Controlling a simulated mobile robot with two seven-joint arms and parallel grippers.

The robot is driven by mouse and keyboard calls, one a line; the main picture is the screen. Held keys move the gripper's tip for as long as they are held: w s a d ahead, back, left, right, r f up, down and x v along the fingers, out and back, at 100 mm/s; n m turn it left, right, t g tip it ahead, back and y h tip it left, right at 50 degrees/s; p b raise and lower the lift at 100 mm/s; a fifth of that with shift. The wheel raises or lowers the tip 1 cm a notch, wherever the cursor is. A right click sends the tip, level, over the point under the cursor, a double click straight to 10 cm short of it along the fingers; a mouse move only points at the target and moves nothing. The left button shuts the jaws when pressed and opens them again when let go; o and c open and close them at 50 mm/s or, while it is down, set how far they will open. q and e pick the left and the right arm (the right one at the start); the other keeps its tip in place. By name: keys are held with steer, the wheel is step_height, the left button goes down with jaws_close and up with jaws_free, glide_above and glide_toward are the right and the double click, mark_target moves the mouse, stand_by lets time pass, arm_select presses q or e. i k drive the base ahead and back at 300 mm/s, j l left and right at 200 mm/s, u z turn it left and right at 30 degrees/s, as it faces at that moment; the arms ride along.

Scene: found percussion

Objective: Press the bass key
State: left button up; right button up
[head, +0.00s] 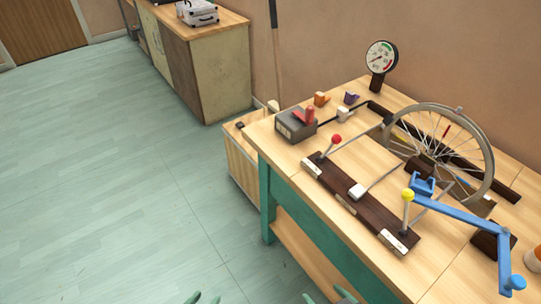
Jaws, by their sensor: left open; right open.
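A dark wooden board (325,181) lies along the front of the workbench with several pale labels, too small to read. One lever rises from it to a red ball (336,139), another to a yellow ball (408,195). I cannot tell which part is the bass key. My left gripper (205,298) shows only as green fingertips at the bottom edge, over the floor. My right gripper (345,294) also shows only in part at the bottom edge, in front of the bench. Both are open, empty and away from the levers.
The workbench (444,262) also carries a spoked wheel (487,185), a blue crank (455,211), a grey box with a red handle (296,125) and a round gauge (381,57). A cabinet (212,75) stands at the back wall. The green floor at left is clear.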

mark_target(239, 125)
steer(key=i+j+z, duration=0.3)
steer(key=i+j, duration=0.15)
steer(key=j, duration=0.2)
steer(key=i+j+z, duration=0.1)
steer(key=j, duration=0.25)
steer(key=i, duration=0.1)
